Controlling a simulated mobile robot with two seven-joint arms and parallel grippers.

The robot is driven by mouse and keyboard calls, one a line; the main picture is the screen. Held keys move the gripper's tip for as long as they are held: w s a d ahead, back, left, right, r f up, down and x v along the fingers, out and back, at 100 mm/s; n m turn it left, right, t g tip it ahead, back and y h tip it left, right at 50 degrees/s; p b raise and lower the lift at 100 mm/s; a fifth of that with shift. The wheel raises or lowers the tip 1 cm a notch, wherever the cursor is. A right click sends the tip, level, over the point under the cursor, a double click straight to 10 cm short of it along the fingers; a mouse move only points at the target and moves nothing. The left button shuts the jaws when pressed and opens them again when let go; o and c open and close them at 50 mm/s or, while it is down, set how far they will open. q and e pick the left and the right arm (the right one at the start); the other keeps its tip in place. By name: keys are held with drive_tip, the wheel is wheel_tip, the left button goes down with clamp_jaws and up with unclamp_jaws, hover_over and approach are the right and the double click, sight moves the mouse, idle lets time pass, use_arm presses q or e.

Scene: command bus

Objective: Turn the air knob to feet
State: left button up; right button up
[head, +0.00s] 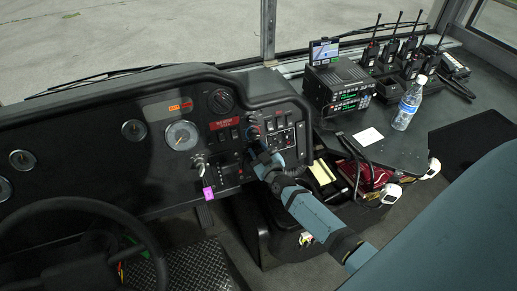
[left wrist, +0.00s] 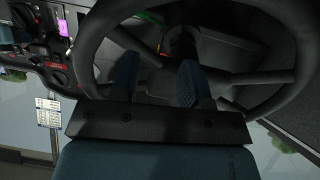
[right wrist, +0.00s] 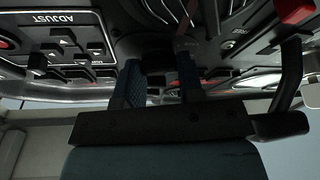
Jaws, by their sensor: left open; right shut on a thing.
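My right gripper (head: 260,155) reaches the right part of the dashboard panel (head: 281,122) in the head view, and its fingers cover a spot on the lower left of that panel. In the right wrist view, the two fingers (right wrist: 158,80) are shut on a small dark piece (right wrist: 157,62) on the panel, which looks like the air knob. Its pointer and markings are hidden, so I cannot tell its setting. My left gripper (left wrist: 157,84) is open and empty in front of the steering wheel (left wrist: 99,45); it is not seen in the head view.
The steering wheel (head: 128,215) is at lower left. A purple tag (head: 208,193) hangs below the dash. A radio (head: 338,86), a water bottle (head: 408,104) and several handheld radios stand on the right counter. The seat (head: 455,225) fills the lower right.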

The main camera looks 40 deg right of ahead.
drive_tip(key=m+h+p, duration=0.1)
drive_tip(key=m, duration=0.2)
drive_tip(key=shift+a+r+m+h, duration=0.1)
drive_tip(key=shift+m+h, duration=0.2)
drive_tip(key=m+h+p, duration=0.1)
drive_tip(key=m, duration=0.2)
drive_tip(key=shift+g+h, duration=0.3)
drive_tip(key=shift+h, duration=0.1)
drive_tip(key=shift+m+h+p, duration=0.3)
drive_tip(key=shift+m+p, duration=0.2)
drive_tip(key=shift+m, duration=0.4)
drive_tip(key=o, duration=0.9)
drive_tip(key=shift+o, duration=0.2)
